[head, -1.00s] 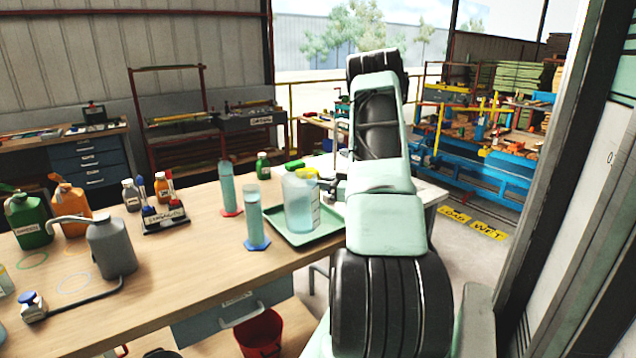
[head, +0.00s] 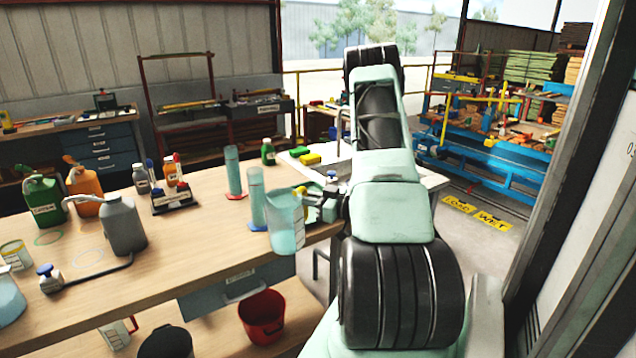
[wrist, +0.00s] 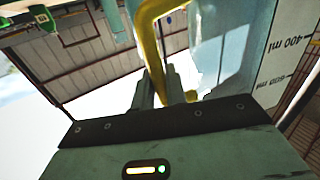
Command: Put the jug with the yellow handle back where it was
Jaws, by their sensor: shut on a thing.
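The clear jug (head: 287,225) hangs at the front edge of the bench in the head view, roughly upright, with pale blue in its lower part. Its yellow handle (head: 301,190) points toward my gripper (head: 324,196). In the wrist view my gripper (wrist: 160,82) is shut on the yellow handle (wrist: 151,38). The jug's clear wall (wrist: 222,45) with printed ml marks fills the right side there. The jug and gripper hide much of the bench's right end, including most of the green tray.
Two tall cylinders (head: 233,172) (head: 257,200) stand close behind the jug. A small green bottle (head: 268,152) and yellow block (head: 311,159) are beyond. A grey can (head: 123,226) stands left, near an empty pale ring (head: 88,257) and green ring (head: 48,238). A red bucket (head: 262,315) is below.

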